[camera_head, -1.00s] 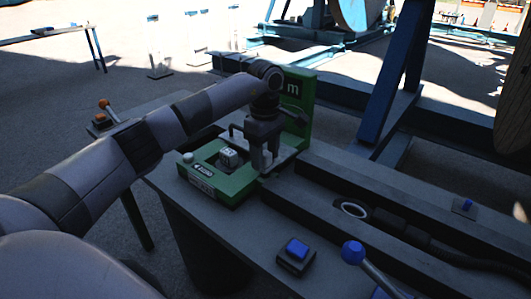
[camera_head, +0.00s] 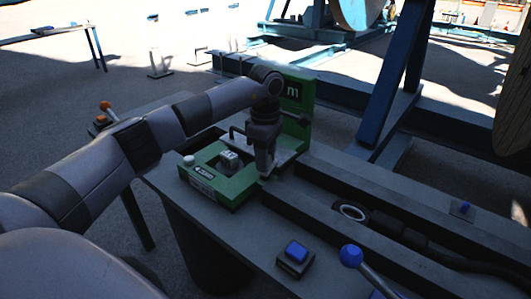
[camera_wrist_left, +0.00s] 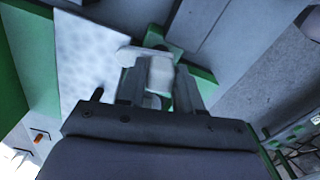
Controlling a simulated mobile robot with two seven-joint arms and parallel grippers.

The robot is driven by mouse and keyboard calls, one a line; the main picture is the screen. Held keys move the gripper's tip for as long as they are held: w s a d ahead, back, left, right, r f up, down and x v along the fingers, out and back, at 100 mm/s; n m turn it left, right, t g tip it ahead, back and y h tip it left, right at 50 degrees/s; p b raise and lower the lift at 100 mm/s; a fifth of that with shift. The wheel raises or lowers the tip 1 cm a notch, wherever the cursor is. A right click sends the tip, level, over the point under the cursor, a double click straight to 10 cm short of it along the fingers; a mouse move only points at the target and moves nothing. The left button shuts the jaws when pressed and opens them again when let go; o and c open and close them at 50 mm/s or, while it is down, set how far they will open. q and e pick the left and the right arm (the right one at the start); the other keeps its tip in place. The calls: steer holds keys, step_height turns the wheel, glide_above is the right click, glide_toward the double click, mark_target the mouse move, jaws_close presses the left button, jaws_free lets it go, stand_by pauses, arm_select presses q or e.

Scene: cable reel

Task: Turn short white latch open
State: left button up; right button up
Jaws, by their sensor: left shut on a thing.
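The short white latch (camera_wrist_left: 160,72) shows in the left wrist view between the fingers of my left gripper (camera_wrist_left: 160,85). The fingers are shut on it, and a white bar end sticks out to the left above them. In the head view my left gripper (camera_head: 265,168) points down at the right edge of the green fixture (camera_head: 212,183). The latch itself is hidden behind the gripper there. The fixture has an upright green back plate (camera_head: 296,95) with a letter "m". My right gripper is not in view.
A grey table (camera_head: 225,230) carries the fixture. A blue button box (camera_head: 296,256) and a blue-knobbed lever (camera_head: 352,256) stand near its front. Long dark rails and a cable (camera_head: 420,242) run to the right. An orange-knobbed lever (camera_head: 105,108) is at the left.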

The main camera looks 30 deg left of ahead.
arm_select(q)
steer(key=shift+r+n, duration=0.2)
steer(key=shift+n, duration=0.3)
steer(key=n+p, duration=0.1)
steer(key=n, duration=0.1)
steer(key=shift+n+p, duration=0.3)
steer(key=n+p, duration=0.1)
steer(key=n, duration=0.2)
steer(key=shift+n, duration=0.3)
steer(key=n+p, duration=0.2)
steer(key=n, duration=0.2)
steer(key=shift+n, duration=0.3)
steer(key=shift+f+n+p, duration=0.1)
steer(key=shift+n+p, duration=0.4)
steer(key=shift+n, duration=1.2)
steer(key=o, duration=1)
steer(key=shift+c, duration=0.2)
